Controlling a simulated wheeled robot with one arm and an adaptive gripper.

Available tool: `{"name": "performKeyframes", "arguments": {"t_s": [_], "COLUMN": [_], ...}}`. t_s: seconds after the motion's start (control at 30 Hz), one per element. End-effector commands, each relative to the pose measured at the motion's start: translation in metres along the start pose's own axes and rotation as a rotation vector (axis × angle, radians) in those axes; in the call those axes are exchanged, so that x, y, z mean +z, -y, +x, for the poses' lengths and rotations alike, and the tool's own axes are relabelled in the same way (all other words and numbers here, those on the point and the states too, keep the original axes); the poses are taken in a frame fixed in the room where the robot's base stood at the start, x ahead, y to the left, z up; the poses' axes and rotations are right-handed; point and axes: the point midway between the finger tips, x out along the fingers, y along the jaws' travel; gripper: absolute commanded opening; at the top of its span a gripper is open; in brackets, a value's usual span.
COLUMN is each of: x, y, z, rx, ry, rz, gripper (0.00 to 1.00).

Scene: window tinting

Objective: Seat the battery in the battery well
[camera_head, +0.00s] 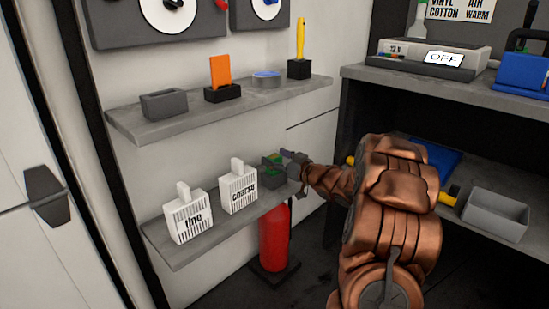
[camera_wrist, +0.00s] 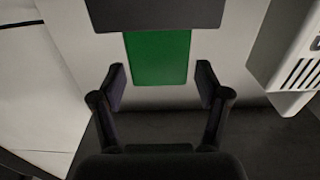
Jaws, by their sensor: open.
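A green block (camera_wrist: 157,57), which looks like the battery, shows ahead of and between my spread fingers in the wrist view. Its far end meets a dark grey block (camera_wrist: 155,14). In the head view the green part (camera_head: 272,160) sits at a dark grey holder (camera_head: 271,178) at the right end of the lower shelf. My gripper (camera_head: 288,163) is right beside it, partly hiding it. In the wrist view my gripper (camera_wrist: 160,78) is open, with a gap on both sides of the green block. I cannot tell which thing has the battery well.
White boxes marked "fine" (camera_head: 188,219) and "coarse" (camera_head: 238,190) stand left on the lower shelf (camera_head: 190,250). The coarse box is close in the wrist view (camera_wrist: 295,55). The upper shelf (camera_head: 150,123) hangs above. A red extinguisher (camera_head: 273,238) stands below. A workbench (camera_head: 440,87) is at right.

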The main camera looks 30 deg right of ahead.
Motion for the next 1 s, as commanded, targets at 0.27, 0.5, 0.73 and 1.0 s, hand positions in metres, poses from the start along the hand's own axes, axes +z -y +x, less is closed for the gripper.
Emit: {"name": "performKeyframes", "arguments": {"t_s": [0.27,0.5,0.73,1.0], "x": [-0.002,-0.001,-0.002,0.0], "y": [-0.002,-0.001,-0.001,0.0], "z": [-0.042,-0.078,-0.102,-0.112], "rx": [0.005,0.005,0.003,0.002], "ry": [0.003,0.003,0.0,0.001], "rz": [0.003,0.004,0.001,0.001], "gripper": [0.75,0.75,0.75,0.75]}}
